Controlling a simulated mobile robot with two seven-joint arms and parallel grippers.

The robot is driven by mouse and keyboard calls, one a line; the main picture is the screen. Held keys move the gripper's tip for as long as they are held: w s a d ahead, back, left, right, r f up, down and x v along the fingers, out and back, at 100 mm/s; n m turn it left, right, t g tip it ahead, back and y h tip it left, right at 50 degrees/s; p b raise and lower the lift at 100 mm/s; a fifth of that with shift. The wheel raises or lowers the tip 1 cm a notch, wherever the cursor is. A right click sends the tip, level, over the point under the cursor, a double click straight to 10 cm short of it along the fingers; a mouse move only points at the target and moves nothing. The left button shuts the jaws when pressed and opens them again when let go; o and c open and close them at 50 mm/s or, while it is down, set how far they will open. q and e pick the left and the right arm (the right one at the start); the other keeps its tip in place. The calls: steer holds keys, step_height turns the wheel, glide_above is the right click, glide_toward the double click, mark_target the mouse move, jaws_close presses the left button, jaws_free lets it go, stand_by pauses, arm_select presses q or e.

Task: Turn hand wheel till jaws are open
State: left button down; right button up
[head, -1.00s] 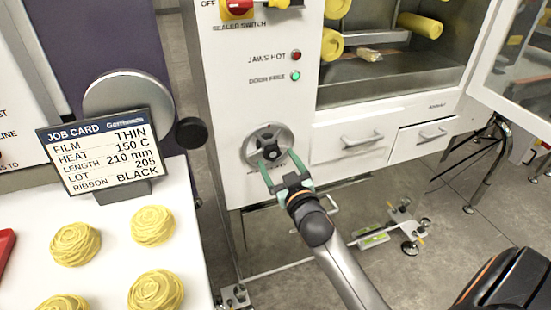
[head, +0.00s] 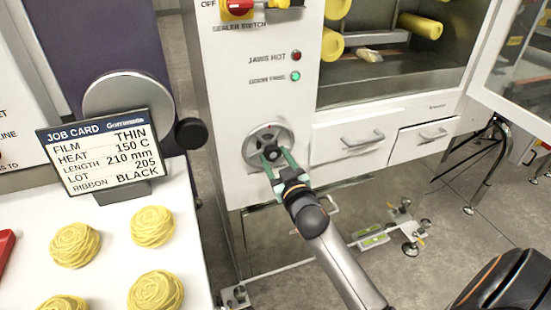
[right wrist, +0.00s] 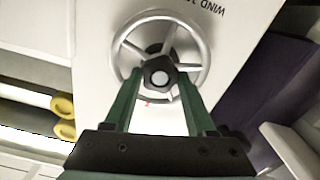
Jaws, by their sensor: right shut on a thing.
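The grey spoked hand wheel (head: 253,136) is on the white front panel, below the indicator lamps. My right gripper (head: 271,155) has come up to it from below, with its green fingers at the wheel's middle. In the right wrist view, the wheel's rim (right wrist: 203,43) is nearly face on. The right gripper (right wrist: 159,78) is shut on the wheel's dark hub, with one finger on each side. A small red mark shows below the hub there. I cannot make out the jaws or how far apart they are. My left gripper is out of view.
Above the wheel are a red lamp (head: 295,56), a lit green lamp (head: 295,77) and a red switch (head: 237,8). Drawers (head: 349,140) are to its right. A job card (head: 108,150) stands left, behind yellow nests (head: 153,226). A glass door stands open at right.

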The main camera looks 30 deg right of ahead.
jaws_close()
stand_by(0.5)
